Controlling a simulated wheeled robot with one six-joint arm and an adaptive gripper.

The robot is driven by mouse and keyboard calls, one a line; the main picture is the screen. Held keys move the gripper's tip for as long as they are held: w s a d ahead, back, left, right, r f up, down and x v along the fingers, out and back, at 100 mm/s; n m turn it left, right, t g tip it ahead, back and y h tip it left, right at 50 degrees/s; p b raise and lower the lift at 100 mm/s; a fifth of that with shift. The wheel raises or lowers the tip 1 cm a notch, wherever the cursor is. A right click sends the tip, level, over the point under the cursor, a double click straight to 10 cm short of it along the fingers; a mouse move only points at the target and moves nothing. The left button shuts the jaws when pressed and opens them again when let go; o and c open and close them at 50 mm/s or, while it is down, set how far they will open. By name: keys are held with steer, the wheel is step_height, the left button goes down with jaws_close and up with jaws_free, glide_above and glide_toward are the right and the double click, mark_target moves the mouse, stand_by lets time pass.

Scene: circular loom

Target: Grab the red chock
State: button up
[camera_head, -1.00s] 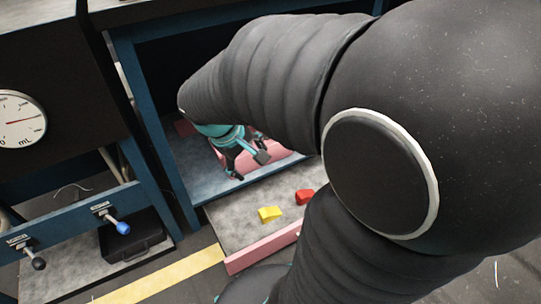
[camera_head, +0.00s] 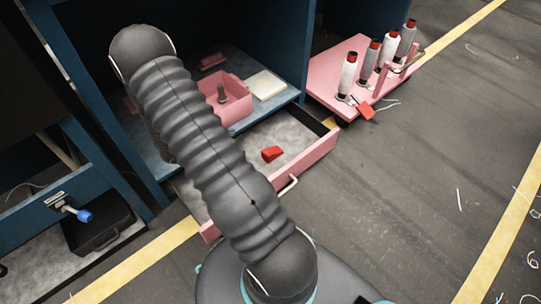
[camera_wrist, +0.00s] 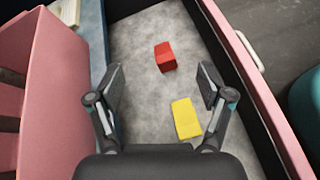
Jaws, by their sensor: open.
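The red chock (camera_head: 272,154) lies in the open drawer (camera_head: 312,155) in the head view. In the wrist view the red chock (camera_wrist: 165,57) lies on the drawer's grey floor, ahead of my gripper (camera_wrist: 160,84) and between the lines of its two fingers. My gripper is open and empty, above the drawer and apart from the chock. A yellow chock (camera_wrist: 186,118) lies nearer, beside the right finger in the picture. In the head view my arm hides the gripper and the yellow chock.
A pink bin (camera_head: 236,104) and a pale flat block (camera_head: 266,85) stand on the blue shelf above the drawer. A pink cart (camera_head: 330,82) with several spools stands to the right. The drawer's pink front wall (camera_wrist: 262,100) bounds the right in the wrist view.

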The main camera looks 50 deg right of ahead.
mark_target(264, 156)
steer(key=f+n, duration=0.1)
steer(key=f, duration=0.3)
steer(key=d+f+n+t, duration=0.1)
steer(key=f, duration=0.3)
steer(key=f+n+h, duration=0.1)
steer(key=f+n, duration=0.1)
steer(key=f, duration=0.2)
steer(key=shift+s+d+f+b, duration=0.2)
steer(key=shift+s+d+b, duration=0.1)
steer(key=shift+s+b, duration=0.1)
steer(key=shift+d+f, duration=0.15)
steer(key=shift+f, duration=0.2)
steer(key=shift+t, duration=0.3)
steer(key=x, duration=0.8)
steer(key=shift+s+b, duration=0.1)
steer(key=shift+b, duration=0.2)
steer(key=shift+b+x, duration=0.3)
steer(key=shift+x, duration=2.45)
steer(key=c, duration=1.4)
